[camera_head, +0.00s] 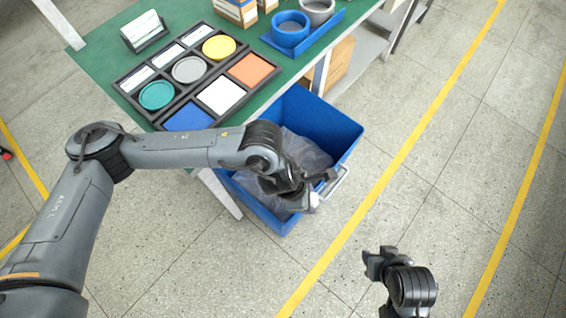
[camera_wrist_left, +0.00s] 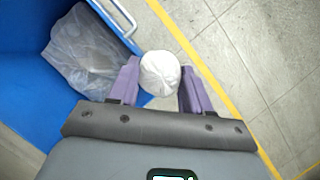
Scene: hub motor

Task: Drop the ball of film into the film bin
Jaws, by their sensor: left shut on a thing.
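The ball of film (camera_wrist_left: 160,73) is a white crumpled lump between the two purple fingers of my left gripper (camera_wrist_left: 158,88), which is shut on it. In the head view my left gripper (camera_head: 318,188) is at the front right side of the blue film bin (camera_head: 340,128), near its handle, and a bit of the white ball (camera_head: 314,200) shows. In the left wrist view the ball appears at the bin's rim, partly against the floor; its height is unclear. My right gripper (camera_head: 380,262) is over the floor at lower right, away from the bin; its opening is unclear.
Clear crumpled film (camera_wrist_left: 85,50) lies inside the bin. A metal handle (camera_head: 338,182) sticks out from the bin's side. The green table (camera_head: 100,62) with a tray of coloured discs and squares stands behind at the left. The floor to the right is clear, with yellow lines.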

